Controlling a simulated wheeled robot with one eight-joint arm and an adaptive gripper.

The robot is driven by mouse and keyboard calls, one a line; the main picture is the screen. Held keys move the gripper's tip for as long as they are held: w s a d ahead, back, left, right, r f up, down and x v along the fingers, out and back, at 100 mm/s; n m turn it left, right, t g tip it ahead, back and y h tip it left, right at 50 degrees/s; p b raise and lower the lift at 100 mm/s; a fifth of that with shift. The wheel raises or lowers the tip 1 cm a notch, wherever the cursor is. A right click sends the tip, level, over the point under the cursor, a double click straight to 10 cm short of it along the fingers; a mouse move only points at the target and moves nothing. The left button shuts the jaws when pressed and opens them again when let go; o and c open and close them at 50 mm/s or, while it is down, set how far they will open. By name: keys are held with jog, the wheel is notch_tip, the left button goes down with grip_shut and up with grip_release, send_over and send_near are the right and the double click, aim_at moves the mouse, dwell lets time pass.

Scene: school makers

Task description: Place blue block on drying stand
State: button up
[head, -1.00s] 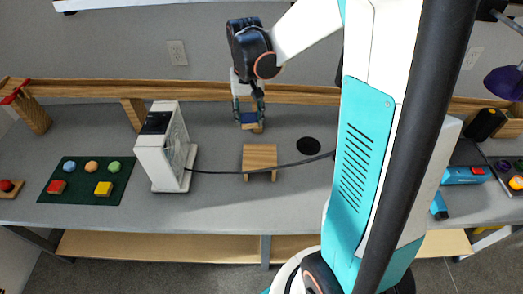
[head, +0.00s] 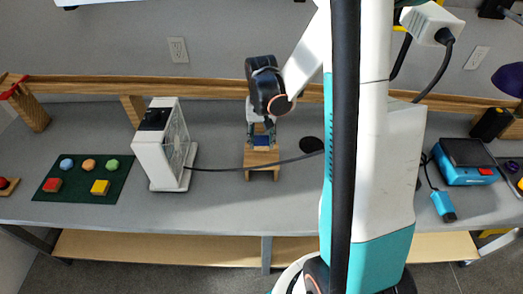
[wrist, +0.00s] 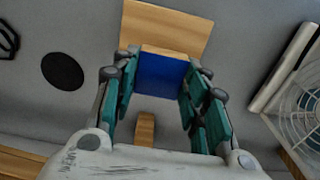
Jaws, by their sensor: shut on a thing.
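The blue block (head: 262,141) is between the fingers of my gripper (head: 262,136), which is shut on it. In the wrist view the block (wrist: 158,75) shows a blue face with a wood-coloured edge, and both teal fingers (wrist: 157,88) press its sides. The drying stand (head: 262,160) is a small wooden stand on the grey table. In the head view the block overlaps the stand's rear part. In the wrist view the stand's top (wrist: 165,25) lies just beyond the block. I cannot tell whether the block touches the stand.
A white fan (head: 163,148) stands left of the stand, and its dark cable (head: 225,169) runs right past the stand. A green mat (head: 112,191) with coloured pieces lies farther left. A black disc (head: 311,144) is to the right. A small wooden piece (wrist: 145,128) shows below the gripper.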

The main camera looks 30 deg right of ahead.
aim_at(261, 155)
jog(key=shift+f+b, duration=0.65)
jog(key=shift+f, duration=1.65)
jog(key=shift+f, duration=0.1)
jog(key=shift+f, duration=0.15)
jog(key=o, duration=0.9)
jog(key=shift+c, duration=0.2)
jog(key=shift+r, duration=0.25)
notch_tip(261, 155, up, 12)
jog(key=p, duration=0.3)
jog(key=shift+p, duration=0.3)
